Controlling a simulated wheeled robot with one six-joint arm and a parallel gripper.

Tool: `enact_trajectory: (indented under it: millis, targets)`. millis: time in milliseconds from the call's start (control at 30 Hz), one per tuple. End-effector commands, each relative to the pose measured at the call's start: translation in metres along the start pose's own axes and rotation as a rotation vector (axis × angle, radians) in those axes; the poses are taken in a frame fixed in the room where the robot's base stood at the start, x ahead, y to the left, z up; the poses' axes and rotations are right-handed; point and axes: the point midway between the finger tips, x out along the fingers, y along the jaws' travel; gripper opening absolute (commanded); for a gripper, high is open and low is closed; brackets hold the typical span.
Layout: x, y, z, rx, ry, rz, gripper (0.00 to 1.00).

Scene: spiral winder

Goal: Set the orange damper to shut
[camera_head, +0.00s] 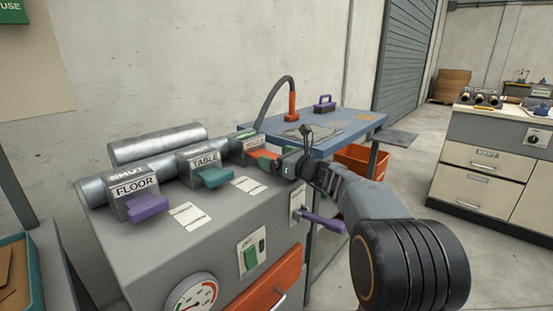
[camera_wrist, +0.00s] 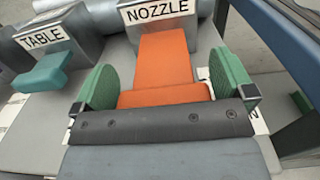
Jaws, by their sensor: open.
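The orange damper (camera_wrist: 165,55) is a flat handle on a grey box labelled NOZZLE (camera_wrist: 160,11). In the head view the orange damper (camera_head: 263,154) is the farthest of three handles along the duct, partly hidden by my gripper (camera_head: 278,163). In the wrist view my gripper (camera_wrist: 165,92) has its green fingertips spread on either side of the orange handle. A gap shows between the handle's narrow part and each finger. I cannot tell whether they touch its wider near part.
The teal TABLE damper (camera_head: 216,177) and purple FLOOR damper (camera_head: 148,207) sit to the left on the same grey cabinet (camera_head: 190,250). A purple lever (camera_head: 325,222) sticks out from its side below my arm. A blue table (camera_head: 340,125) stands behind.

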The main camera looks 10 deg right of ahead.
Motion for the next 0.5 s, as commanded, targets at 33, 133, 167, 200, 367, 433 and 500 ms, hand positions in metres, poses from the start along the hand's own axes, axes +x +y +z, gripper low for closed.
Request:
enact_trajectory:
  millis: [33, 133, 167, 200, 367, 433, 500]
  targets:
    - [0.0, 0.0, 0.0, 0.0, 0.0, 0.0, 1.0]
    - [-0.0001, 0.0, 0.0, 0.0, 0.0, 0.0, 1.0]
    - [-0.0001, 0.0, 0.0, 0.0, 0.0, 0.0, 0.98]
    - [-0.0002, 0.0, 0.0, 0.0, 0.0, 0.0, 0.94]
    - [-0.0003, 0.0, -0.0001, 0.0, 0.0, 0.0, 0.79]
    - [-0.0002, 0.0001, -0.0001, 0.0, 0.0, 0.001, 0.72]
    - [-0.0002, 0.0002, -0.0002, 0.0, 0.0, 0.001, 0.66]
